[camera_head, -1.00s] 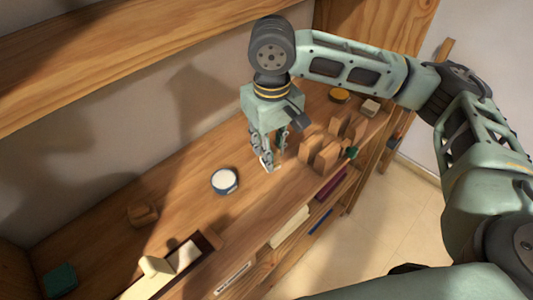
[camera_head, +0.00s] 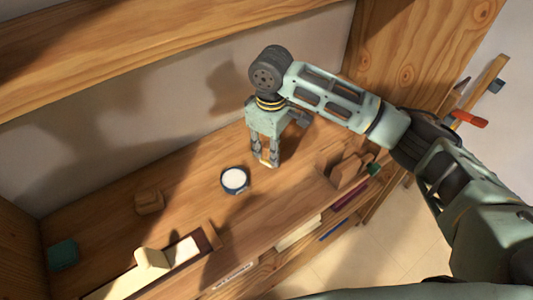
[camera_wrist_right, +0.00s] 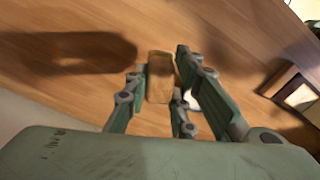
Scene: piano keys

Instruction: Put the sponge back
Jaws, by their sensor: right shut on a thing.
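The sponge (camera_wrist_right: 160,78) is a small tan block between the two fingers of my right gripper in the right wrist view. My right gripper (camera_head: 265,161) is shut on it and points down over the wooden shelf (camera_head: 290,195). In the head view only a small pale bit of the sponge shows at the fingertips. I cannot tell whether it touches the shelf. My left gripper is not in view.
A round dark-blue dish with a white top (camera_head: 234,179) stands just left of the gripper. Brown wooden blocks (camera_head: 345,168) stand to the right. A brown block (camera_head: 149,201), a teal block (camera_head: 62,254) and a long tray (camera_head: 208,236) are at left. Bare shelf lies between.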

